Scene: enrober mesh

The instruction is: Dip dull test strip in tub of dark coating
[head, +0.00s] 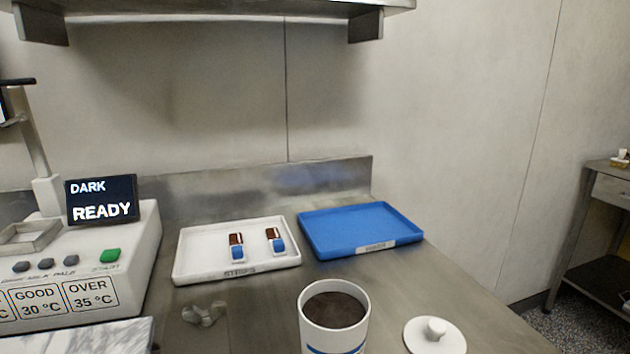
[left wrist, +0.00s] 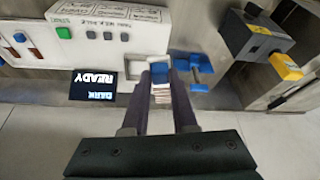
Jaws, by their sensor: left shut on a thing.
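The tub of dark coating (head: 311,327) is white and open, at the front middle of the bench in the head view. Its dark contents (head: 336,310) show below the rim. My left gripper (left wrist: 164,82) shows only in the left wrist view. It is shut on a small strip (left wrist: 159,73) with a blue part and a pale, banded part between the fingers. I cannot tell its finish. The tub does not show clearly in that view. Two other strips, dark at one end and blue at the other, lie on the white tray (head: 192,270). My right gripper is not in view.
A blue tray (head: 355,226) sits right of the white tray. A white lid (head: 434,338) lies right of the tub. A white machine (head: 135,235) at left has a screen (head: 101,200) reading "DARK READY". A small metal piece (head: 204,313) lies left of the tub.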

